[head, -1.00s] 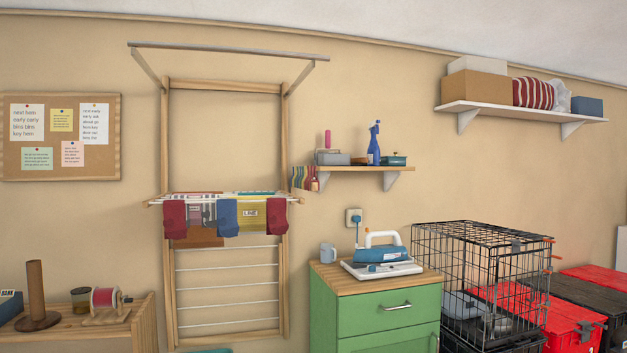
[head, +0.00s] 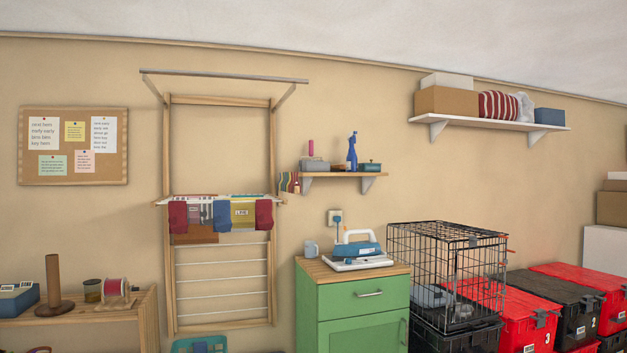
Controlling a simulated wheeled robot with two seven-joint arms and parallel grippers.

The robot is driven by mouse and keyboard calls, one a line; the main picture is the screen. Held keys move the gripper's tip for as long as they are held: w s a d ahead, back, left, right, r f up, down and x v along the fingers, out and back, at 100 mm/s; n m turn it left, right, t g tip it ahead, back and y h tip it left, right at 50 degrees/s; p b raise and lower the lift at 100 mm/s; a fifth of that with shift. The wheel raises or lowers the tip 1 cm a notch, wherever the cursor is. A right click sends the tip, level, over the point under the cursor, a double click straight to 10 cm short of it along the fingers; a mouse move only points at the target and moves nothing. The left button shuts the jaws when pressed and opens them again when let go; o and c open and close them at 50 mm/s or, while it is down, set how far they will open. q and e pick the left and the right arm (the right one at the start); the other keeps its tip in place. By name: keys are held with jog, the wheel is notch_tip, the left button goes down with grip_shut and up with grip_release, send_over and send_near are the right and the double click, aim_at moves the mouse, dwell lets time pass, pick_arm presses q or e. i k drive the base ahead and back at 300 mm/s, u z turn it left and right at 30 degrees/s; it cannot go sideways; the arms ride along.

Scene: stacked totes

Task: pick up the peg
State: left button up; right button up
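I cannot make out a clear peg in the head view. A brown upright rod on a round base (head: 53,287) stands on the low wooden cabinet at the left. A small pink upright cylinder (head: 311,148) stands on the small wall shelf. I cannot tell whether either is the peg. Neither of my grippers is in view.
A green cabinet (head: 352,310) with an iron (head: 357,248) and a mug (head: 311,248) stands mid-right. A black wire crate (head: 447,275) stands right of it, then red totes (head: 530,320) and black totes (head: 553,298). A drying rack (head: 221,255) is on the wall.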

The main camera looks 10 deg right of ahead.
aim_at(294, 182)
jog(key=z, duration=0.75)
jog(key=i, duration=1)
jog(key=z, duration=0.55)
jog(key=i, duration=1.15)
jog(key=u, duration=1.2)
jog(key=i, duration=0.8)
jog(key=u, duration=0.85)
